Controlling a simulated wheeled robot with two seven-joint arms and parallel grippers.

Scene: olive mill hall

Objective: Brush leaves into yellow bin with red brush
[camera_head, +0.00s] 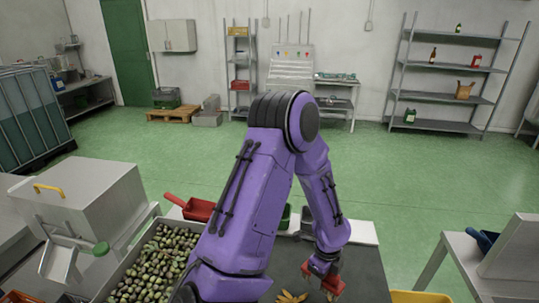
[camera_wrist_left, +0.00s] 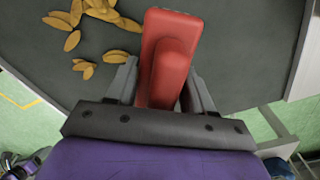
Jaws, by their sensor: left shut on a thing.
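My left gripper (camera_head: 323,266) is shut on the red brush (camera_head: 333,285) at the right part of the dark table top. In the left wrist view the red brush (camera_wrist_left: 168,50) sits between the two fingers of the left gripper (camera_wrist_left: 162,88). Several yellow-brown leaves (camera_head: 290,297) lie on the dark surface just left of the brush. The leaves (camera_wrist_left: 85,22) also show left of the brush in the left wrist view. The yellow bin (camera_head: 420,297) shows only its upper edge at the bottom, right of the table. My right gripper is out of view.
A metal tray of olives (camera_head: 155,265) stands left of my arm. A red scoop (camera_head: 197,209) lies at the table's back. A grey side table (camera_head: 462,258) with a blue scoop (camera_head: 484,240) stands at the right. Green floor is open behind.

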